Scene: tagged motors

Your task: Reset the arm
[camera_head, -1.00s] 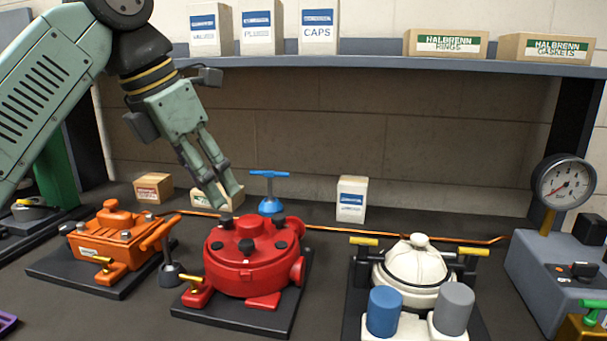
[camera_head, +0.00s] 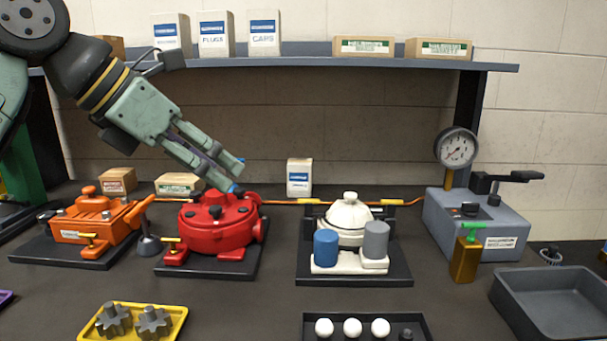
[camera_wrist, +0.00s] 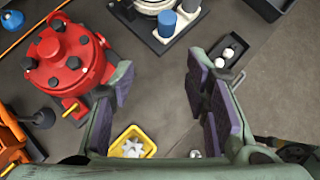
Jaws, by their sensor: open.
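My gripper (camera_head: 226,174) is open and empty. In the head view its fingers point down and to the right, in front of the back wall, with the tips appearing just above the red round motor (camera_head: 218,228). The red motor shows there at the upper left (camera_wrist: 66,62), beside the left finger.
An orange motor (camera_head: 98,222) stands left of the red one, a white motor (camera_head: 349,213) to its right. A grey gauge unit (camera_head: 475,225) and grey bin (camera_head: 560,300) are at right. A yellow tray (camera_head: 168,335) holds gears. A shelf (camera_head: 300,69) with boxes runs behind.

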